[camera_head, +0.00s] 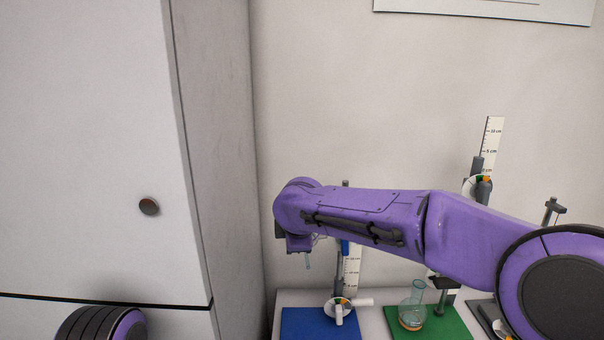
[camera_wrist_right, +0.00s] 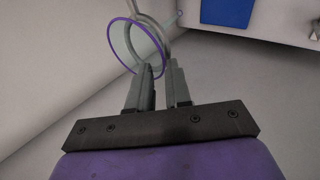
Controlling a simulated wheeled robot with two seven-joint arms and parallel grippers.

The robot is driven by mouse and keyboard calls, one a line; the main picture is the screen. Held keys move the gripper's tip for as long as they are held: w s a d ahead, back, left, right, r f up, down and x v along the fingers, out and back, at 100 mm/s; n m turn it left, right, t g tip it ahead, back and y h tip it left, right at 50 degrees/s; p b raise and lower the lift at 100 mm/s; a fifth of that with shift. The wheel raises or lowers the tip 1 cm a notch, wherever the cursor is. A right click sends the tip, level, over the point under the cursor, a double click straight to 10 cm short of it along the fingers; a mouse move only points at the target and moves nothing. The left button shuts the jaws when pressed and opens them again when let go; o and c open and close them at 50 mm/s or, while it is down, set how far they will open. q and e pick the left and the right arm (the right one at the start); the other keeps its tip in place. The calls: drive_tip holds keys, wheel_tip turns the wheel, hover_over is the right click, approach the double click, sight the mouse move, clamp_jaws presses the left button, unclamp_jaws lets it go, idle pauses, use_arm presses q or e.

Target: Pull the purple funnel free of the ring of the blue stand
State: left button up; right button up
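The funnel, clear with a purple rim (camera_wrist_right: 112,52), shows at the upper middle of the right wrist view. It overlaps a pale grey ring (camera_wrist_right: 168,42); I cannot tell whether it sits inside it. My right gripper (camera_wrist_right: 161,66) has its two fingers apart, with a gap between them, and its tips are at the near edge of the rim. I cannot tell if they touch it. In the head view my right arm hides most of the funnel and ring. A stand rod with a blue part (camera_head: 345,247) rises behind that arm. My left gripper is out of view.
A blue base (camera_head: 296,325) lies on the bench, with white pieces (camera_head: 340,309) on it. To its right, a flask (camera_head: 412,312) stands on a green base (camera_head: 455,326). A white cabinet (camera_head: 90,150) fills the left side.

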clamp_jaws()
drive_tip(key=shift+s, duration=0.15)
drive_tip(key=shift+r, duration=0.1)
wheel_tip(320, 180, up, 11)
idle(1.7)
wheel_tip(320, 180, up, 8)
idle(1.2)
